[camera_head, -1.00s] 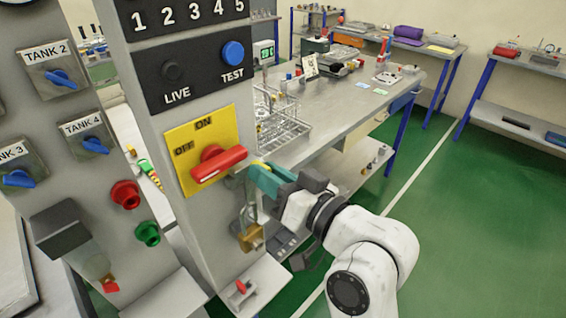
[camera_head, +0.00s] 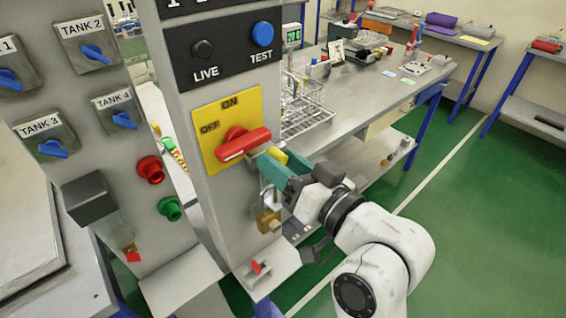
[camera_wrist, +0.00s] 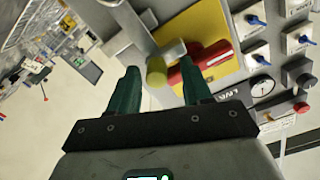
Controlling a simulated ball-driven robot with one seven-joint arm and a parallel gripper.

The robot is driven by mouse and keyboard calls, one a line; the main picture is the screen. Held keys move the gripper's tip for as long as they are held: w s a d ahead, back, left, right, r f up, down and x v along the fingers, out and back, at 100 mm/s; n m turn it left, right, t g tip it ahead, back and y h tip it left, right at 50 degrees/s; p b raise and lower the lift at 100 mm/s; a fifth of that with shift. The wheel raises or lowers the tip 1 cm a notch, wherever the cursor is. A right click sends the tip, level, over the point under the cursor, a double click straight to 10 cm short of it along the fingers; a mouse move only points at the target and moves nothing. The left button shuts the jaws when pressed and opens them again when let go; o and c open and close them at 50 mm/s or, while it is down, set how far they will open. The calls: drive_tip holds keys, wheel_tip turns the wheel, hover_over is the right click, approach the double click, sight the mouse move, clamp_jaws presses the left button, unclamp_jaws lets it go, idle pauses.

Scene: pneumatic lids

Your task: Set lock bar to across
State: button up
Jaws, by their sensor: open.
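The lock bar is a small grey metal bar with a yellow end grip (camera_head: 278,154), beside the right end of the red rotary handle (camera_head: 244,143). In the wrist view the yellow grip (camera_wrist: 156,72) lies between my fingertips, with the grey bar (camera_wrist: 170,50) just beyond. The red handle (camera_wrist: 190,70) is close to the right fingertip; I cannot tell whether they touch. My gripper (camera_head: 272,168), with green fingers, is open around the yellow grip; it also shows in the wrist view (camera_wrist: 160,68). The handle sits on a yellow ON/OFF plate (camera_head: 212,153).
A brass padlock (camera_head: 268,219) hangs on the column below my fingers. A small red lever (camera_head: 257,267) sits on a ledge lower down. Tank knobs and red and green buttons are to the left. A workbench with a wire rack (camera_head: 303,112) stands behind.

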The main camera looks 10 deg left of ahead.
drive_tip(key=b+v, duration=0.2)
drive_tip(key=v, duration=0.8)
drive_tip(key=shift+s+d, duration=0.2)
drive_tip(key=s+d+f+m+g+h, duration=0.2)
drive_tip(key=d+f+h, duration=0.3)
drive_tip(key=f, duration=0.6)
drive_tip(key=s+d+f+m+g+h, duration=0.1)
drive_tip(key=s+d+f+m+h, duration=0.15)
drive_tip(key=d+f, duration=0.65)
drive_tip(key=s+d+f+m+g+h, duration=0.1)
drive_tip(key=s+d+f+g+h, duration=0.2)
drive_tip(key=s+d+f, duration=0.3)
drive_tip(key=s+d+f+m+g+h, duration=0.1)
drive_tip(key=s+d+f+g+h, duration=0.3)
drive_tip(key=s+f, duration=0.5)
drive_tip(key=s+d, duration=0.2)
drive_tip(key=s, duration=0.1)
drive_tip(key=shift+d+f, duration=0.2)
drive_tip(key=shift+d, duration=0.1)
